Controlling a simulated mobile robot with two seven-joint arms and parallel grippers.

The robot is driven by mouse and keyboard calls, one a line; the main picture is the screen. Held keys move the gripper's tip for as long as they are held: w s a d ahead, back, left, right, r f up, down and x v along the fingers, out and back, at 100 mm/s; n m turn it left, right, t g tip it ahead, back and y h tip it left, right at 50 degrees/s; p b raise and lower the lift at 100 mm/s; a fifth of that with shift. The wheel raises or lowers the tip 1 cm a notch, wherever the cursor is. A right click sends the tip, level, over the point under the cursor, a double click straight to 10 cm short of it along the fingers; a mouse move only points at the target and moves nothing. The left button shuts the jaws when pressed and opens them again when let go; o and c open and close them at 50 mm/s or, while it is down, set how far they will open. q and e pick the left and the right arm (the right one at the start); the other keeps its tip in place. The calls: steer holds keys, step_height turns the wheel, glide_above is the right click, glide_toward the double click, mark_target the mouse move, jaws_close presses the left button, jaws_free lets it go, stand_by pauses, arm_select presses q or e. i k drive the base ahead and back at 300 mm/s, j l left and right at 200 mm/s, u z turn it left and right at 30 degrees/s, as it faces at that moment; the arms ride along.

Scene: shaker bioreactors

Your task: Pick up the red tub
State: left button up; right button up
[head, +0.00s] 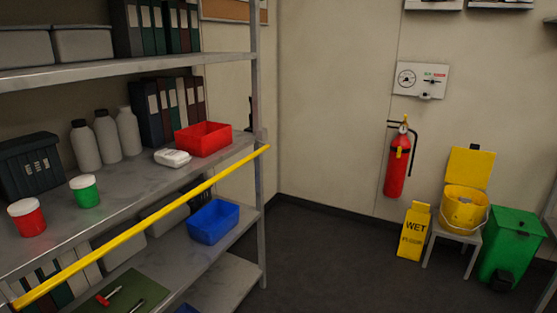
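A small red tub (30,222) with a white lid stands upright on the middle shelf (128,197), at the far left of the head view near the shelf's front. A similar green tub (86,194) with a white lid stands to its right and a little farther back. An open red bin (203,149) sits farther right on the same shelf. Neither of my grippers is in view.
A yellow bar (150,221) slants across the shelf front. Grey bottles (85,148), a dark crate (30,168) and a white device (172,158) share the shelf. A blue bin (213,222) sits below. Open floor (325,255) lies to the right.

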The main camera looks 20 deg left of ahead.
mark_target(27, 215)
steer(key=i+u, duration=0.1)
steer(key=i, duration=0.6)
steer(key=i+l+u, duration=0.1)
steer(key=i, duration=0.55)
steer(key=i+u, duration=0.4)
steer(key=i+l+u, duration=0.2)
steer(key=i+u, duration=0.35)
steer(key=u, duration=2.95)
